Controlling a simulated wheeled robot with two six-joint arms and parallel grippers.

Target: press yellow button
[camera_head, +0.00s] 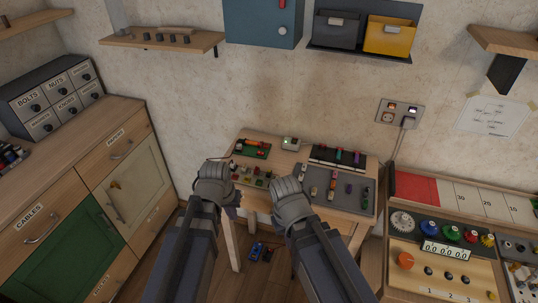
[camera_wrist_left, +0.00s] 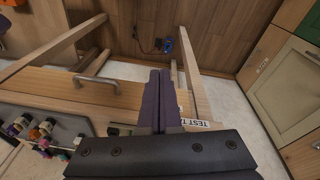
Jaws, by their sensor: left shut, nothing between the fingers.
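On the sloped wooden panel at the right of the head view, a small yellow round piece (camera_head: 487,240) sits at the end of a row of coloured knobs or buttons. I cannot tell for certain whether it is the yellow button. My left gripper (camera_head: 230,208) is at the front left of the small table, well left of that panel. Its dark fingers (camera_wrist_left: 158,100) are together and empty in the left wrist view. My right gripper (camera_head: 292,200) is in front of the table's middle, its fingers hidden behind its housing.
The small wooden table (camera_head: 252,197) carries several little coloured parts. An orange knob (camera_head: 405,260) and a counter (camera_head: 444,252) are on the right panel. A wooden cabinet (camera_head: 75,190) stands at the left. A yellow bin (camera_head: 390,38) hangs on the wall.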

